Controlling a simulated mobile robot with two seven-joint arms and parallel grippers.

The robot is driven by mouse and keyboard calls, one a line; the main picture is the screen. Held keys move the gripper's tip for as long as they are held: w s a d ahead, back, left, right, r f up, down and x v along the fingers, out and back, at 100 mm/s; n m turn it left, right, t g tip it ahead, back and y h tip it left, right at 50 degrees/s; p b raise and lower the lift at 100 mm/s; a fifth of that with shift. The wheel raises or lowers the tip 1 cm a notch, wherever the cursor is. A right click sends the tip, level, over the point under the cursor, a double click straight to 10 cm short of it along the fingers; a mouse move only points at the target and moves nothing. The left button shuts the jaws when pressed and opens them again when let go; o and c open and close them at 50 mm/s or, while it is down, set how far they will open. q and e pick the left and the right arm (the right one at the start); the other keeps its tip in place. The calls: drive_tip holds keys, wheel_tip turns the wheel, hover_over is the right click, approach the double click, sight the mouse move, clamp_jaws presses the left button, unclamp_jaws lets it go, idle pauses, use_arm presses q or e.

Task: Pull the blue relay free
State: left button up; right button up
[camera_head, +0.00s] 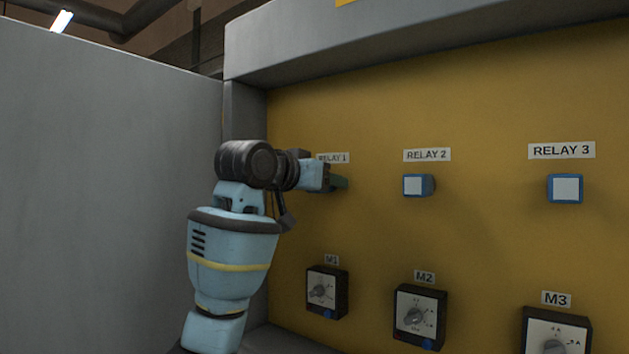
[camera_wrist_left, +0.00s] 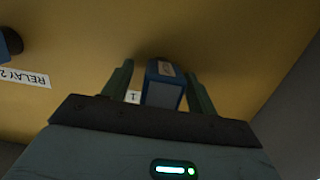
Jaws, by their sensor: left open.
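A blue relay (camera_wrist_left: 163,85) with a lighter blue end face sticks out from the yellow panel (camera_head: 490,100). It is at the RELAY 1 label (camera_head: 333,158). My left gripper (camera_head: 340,183) reaches the panel there and hides this relay in the head view. In the left wrist view the gripper's two green fingers (camera_wrist_left: 158,72) stand open, one on each side of the relay. A narrow gap shows on the left; on the right the finger is very close, and I cannot tell whether it touches. My right gripper is in neither view.
Blue relays with pale faces sit under RELAY 2 (camera_head: 417,186) and RELAY 3 (camera_head: 566,188). Below are black dial boxes M1 (camera_head: 341,292), M2 (camera_head: 402,297) and M3 (camera_head: 535,328). A grey wall (camera_head: 100,180) stands left, and a grey ledge (camera_head: 400,35) overhangs the panel.

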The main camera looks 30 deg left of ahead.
use_arm(q)
drive_tip(key=c, duration=1.1)
drive_tip(key=shift+o, duration=0.2)
drive_tip(key=shift+s, duration=0.1)
drive_tip(key=shift+s+a, duration=0.1)
drive_tip(key=shift+s, duration=0.55)
drive_tip(key=shift+s, duration=0.65)
drive_tip(key=shift+s+a, duration=0.2)
drive_tip(key=shift+s, duration=2.25)
